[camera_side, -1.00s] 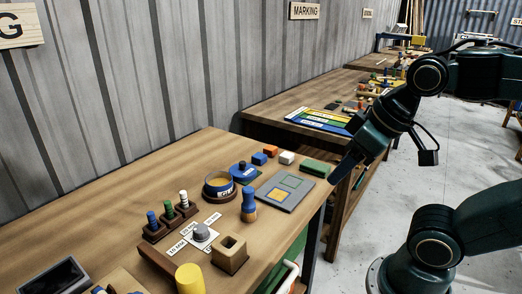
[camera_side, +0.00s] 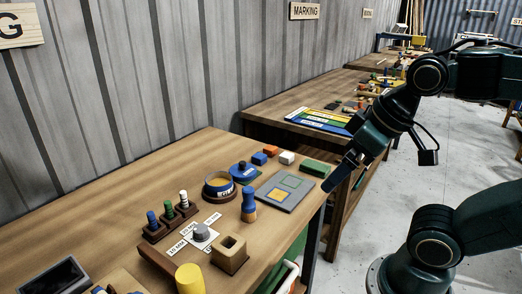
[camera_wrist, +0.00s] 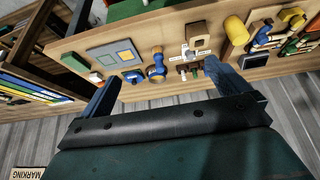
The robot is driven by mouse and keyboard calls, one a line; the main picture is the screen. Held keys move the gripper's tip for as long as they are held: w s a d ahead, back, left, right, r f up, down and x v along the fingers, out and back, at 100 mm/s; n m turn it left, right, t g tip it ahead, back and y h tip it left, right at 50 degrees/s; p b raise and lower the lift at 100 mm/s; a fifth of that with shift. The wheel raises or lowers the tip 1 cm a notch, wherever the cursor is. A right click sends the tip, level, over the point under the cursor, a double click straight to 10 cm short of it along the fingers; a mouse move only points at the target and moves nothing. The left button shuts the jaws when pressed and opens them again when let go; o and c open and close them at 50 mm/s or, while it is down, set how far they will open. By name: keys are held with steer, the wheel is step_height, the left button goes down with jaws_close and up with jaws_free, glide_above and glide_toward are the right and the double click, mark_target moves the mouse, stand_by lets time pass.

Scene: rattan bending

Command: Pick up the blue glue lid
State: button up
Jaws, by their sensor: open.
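The blue glue lid (camera_side: 244,171) is a flat blue disc with a dark knob, lying on the near table behind the glue pot (camera_side: 219,186). In the wrist view the lid (camera_wrist: 133,76) appears between my fingers, closer to the left one, beside the pot (camera_wrist: 157,73). My gripper (camera_side: 331,184) is at the table's right edge, to the right of the lid and well apart from it. In the wrist view my gripper (camera_wrist: 160,71) has its two blue fingers wide apart with nothing held.
A grey panel (camera_side: 283,190) and a green block (camera_side: 315,168) lie between my gripper and the lid. Orange, blue and white blocks sit behind. The table's left back is clear.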

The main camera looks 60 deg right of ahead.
steer(key=w+d+r+m+g, duration=0.1)
steer(key=w+r+m, duration=0.15)
steer(key=w, duration=0.35)
steer(key=w+d+r+m, duration=0.2)
steer(key=w+r, duration=0.1)
steer(key=w, duration=0.2)
steer(key=m+g, duration=0.5)
steer(key=m, duration=0.9)
glide_above(242, 162)
step_height(242, 162, down, 16)
steer(key=shift+n, duration=0.25)
steer(key=shift+f, duration=4.25)
steer(key=shift+f, duration=2.6)
